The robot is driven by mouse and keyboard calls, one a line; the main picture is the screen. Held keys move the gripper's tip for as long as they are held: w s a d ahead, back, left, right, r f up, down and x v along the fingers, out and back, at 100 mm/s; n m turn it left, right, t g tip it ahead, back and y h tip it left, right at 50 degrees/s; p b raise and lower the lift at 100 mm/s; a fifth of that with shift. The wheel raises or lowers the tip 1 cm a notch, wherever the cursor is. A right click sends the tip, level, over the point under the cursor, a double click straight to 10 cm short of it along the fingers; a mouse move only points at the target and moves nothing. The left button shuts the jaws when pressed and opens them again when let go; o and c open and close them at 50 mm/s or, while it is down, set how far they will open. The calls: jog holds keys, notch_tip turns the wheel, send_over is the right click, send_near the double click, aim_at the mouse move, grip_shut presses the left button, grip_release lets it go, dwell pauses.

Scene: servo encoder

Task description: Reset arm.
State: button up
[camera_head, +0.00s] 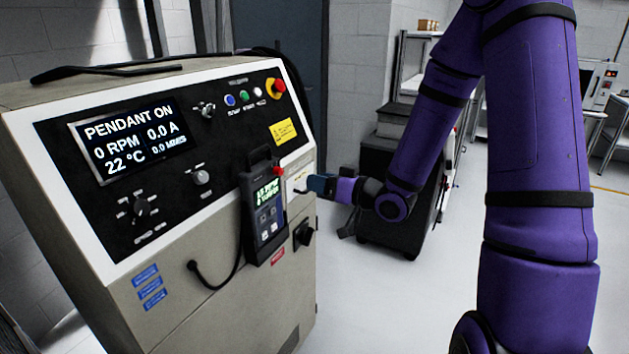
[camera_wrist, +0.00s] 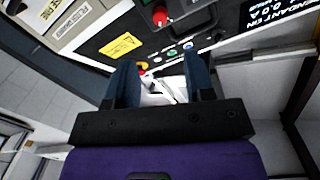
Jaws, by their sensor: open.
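My purple arm spans the right side of the head view, and my gripper (camera_head: 314,185) is beside the right edge of the control cabinet (camera_head: 230,320), close to a white label. I cannot tell from this view whether it touches. In the wrist view my gripper (camera_wrist: 161,72) has its two dark fingers apart. No object is clearly held; the cabinet's panel shows beyond the fingers, at a slant. A handheld pendant (camera_head: 265,212) with a lit green screen hangs upright on the cabinet front. The cabinet display (camera_head: 128,135) reads PENDANT ON, 0 RPM, 0.0 A.
A red emergency button (camera_head: 276,87) is at the panel's upper right, above a yellow label (camera_head: 283,131). A black cable loops below the pendant. A dark wheeled cart (camera_head: 380,160) stands behind my forearm. Pale floor between the cabinet and my arm is clear.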

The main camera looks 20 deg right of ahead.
dwell(0.4)
jog(key=s+d+r+m+g+h, duration=0.1)
jog(key=s+d+r+g+h, duration=0.3)
jog(key=s+r+h, duration=0.55)
jog(key=s+a+r+m+g, duration=0.1)
jog(key=s+r+g, duration=0.1)
jog(key=s, duration=0.7)
jog(key=s+a+r+m+g, duration=0.1)
jog(key=s+r, duration=0.4)
jog(key=s, duration=0.5)
jog(key=shift+s+a+r+g, duration=0.2)
jog(key=shift+a+g, duration=0.35)
jog(key=shift+g, duration=0.45)
